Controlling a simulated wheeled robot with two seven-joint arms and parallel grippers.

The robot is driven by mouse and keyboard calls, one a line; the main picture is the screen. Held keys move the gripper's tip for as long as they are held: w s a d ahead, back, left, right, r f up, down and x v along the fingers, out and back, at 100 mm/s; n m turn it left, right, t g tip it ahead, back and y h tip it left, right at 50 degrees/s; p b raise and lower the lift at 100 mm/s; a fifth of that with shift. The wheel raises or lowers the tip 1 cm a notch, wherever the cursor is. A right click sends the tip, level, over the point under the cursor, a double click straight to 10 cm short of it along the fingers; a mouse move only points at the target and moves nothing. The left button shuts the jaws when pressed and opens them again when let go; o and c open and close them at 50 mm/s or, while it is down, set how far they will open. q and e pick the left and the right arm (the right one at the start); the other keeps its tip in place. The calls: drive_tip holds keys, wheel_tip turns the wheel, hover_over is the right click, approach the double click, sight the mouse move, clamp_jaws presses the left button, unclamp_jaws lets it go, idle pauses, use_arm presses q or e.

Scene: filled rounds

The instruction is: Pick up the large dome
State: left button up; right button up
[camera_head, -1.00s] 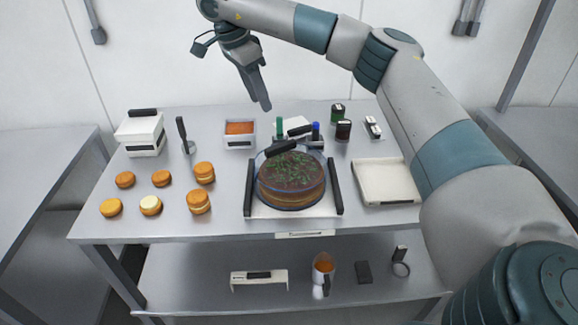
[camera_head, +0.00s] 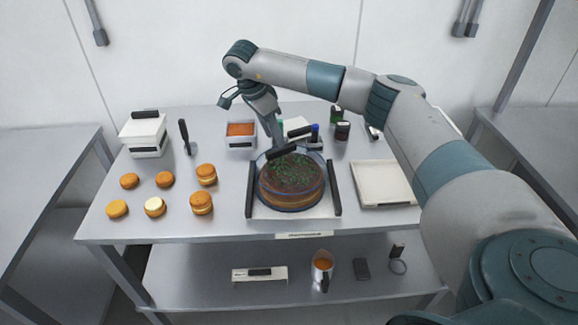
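The large dome (camera_head: 314,190) is clear with a dark bar handle (camera_head: 284,152) on top. It stands over a layered cake with green bits, on a white board (camera_head: 292,213) with black side handles at the middle of the table. My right gripper (camera_head: 280,145) points down at the dome's handle from behind and above. Its fingertips overlap the handle in the picture, and I cannot tell whether they touch or grip it. My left gripper is not in view.
Several small round cakes (camera_head: 165,180) sit at the left. A white box (camera_head: 144,136), an upright dark-handled tool (camera_head: 186,138) and an orange-filled tub (camera_head: 240,135) stand behind. An empty white tray (camera_head: 383,183) lies right. Jars (camera_head: 342,130) stand at the back.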

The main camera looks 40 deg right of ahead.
idle(0.3)
drive_tip(key=shift+p+x, duration=0.85)
drive_tip(key=shift+p, duration=0.25)
drive_tip(key=shift+p+x, duration=0.6)
drive_tip(key=shift+x, duration=0.4)
drive_tip(key=shift+s+d+f, duration=0.1)
drive_tip(key=shift+d+f, duration=0.25)
drive_tip(key=shift+f, duration=0.35)
drive_tip(key=shift+c, duration=0.4)
clamp_jaws()
